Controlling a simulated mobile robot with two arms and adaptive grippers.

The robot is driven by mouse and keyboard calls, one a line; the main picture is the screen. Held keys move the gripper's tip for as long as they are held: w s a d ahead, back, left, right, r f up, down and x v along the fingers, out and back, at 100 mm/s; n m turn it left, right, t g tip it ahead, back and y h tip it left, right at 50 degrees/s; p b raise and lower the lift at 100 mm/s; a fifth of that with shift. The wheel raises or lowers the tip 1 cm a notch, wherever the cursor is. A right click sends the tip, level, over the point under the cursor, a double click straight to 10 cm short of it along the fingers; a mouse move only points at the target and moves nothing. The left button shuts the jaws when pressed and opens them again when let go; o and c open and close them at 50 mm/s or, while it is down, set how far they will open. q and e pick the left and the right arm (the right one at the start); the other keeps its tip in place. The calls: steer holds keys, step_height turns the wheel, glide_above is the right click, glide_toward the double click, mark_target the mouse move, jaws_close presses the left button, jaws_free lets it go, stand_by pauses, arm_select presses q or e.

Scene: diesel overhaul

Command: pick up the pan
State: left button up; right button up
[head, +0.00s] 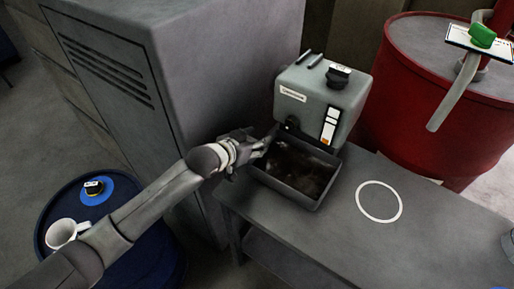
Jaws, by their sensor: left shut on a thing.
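The pan (290,184) is a dark rectangular tray with a grimy bottom. It sits at the left end of the grey bench, in front of and partly under a grey box-shaped machine (324,95). My left gripper (264,145) is at the pan's far left corner, shut on its rim. The fingertips are small and partly hidden against the pan and machine. My right gripper is not in view.
The grey bench (410,240) has a white painted ring (379,202) right of the pan, with clear top around it. A grey cabinet (185,75) stands behind my left arm. A red drum (430,100) stands back right. A blue drum (150,262) at lower left bears a white mug (62,232).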

arm_select(q)
steer(key=d+r+v, duration=0.1)
steer(key=v, duration=1.6)
steer(key=shift+d+r, duration=0.3)
steer(key=shift+d, duration=0.1)
